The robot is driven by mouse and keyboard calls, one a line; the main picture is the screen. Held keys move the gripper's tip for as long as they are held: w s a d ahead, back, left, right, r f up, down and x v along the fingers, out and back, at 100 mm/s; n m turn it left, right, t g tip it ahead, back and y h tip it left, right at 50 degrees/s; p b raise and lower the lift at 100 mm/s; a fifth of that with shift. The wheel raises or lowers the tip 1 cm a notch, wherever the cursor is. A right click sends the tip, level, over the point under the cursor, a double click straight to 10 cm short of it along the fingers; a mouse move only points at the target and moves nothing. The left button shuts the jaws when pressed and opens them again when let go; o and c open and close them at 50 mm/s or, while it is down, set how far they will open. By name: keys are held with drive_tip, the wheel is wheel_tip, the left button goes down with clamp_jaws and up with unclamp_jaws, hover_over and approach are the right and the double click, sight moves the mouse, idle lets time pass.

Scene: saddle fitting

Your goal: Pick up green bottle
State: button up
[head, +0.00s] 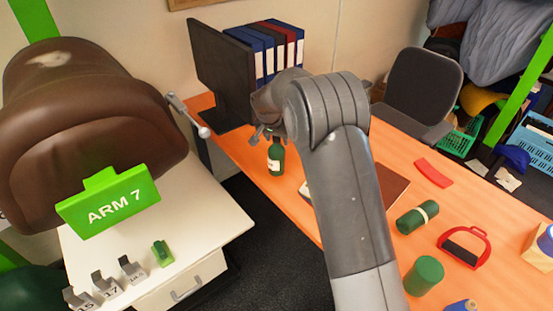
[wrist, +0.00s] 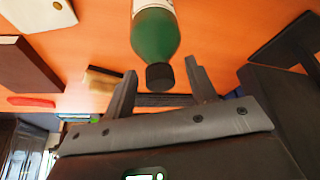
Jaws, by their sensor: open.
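The green bottle (head: 276,157) stands on the orange desk (head: 250,165) near its left edge, with a white label and a dark cap. In the wrist view the bottle (wrist: 155,35) appears with its cap pointing at my gripper (wrist: 160,85). The two fingers are apart, one on each side of the cap in that view. I cannot tell whether either finger touches it. In the head view my gripper (head: 266,131) is just above the bottle, partly hidden by my own arm.
A black monitor (head: 222,65) and several binders (head: 270,48) stand behind the bottle. A brown book (head: 389,184) lies to its right, partly behind my arm. A green roll (head: 417,217), a green cylinder (head: 425,275) and a red stirrup-like piece (head: 465,246) are farther right.

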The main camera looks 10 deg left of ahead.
drive_tip(key=shift+w+f, duration=0.1)
drive_tip(key=shift+f, duration=0.05)
drive_tip(key=shift+c, duration=0.2)
clamp_jaws()
idle(0.5)
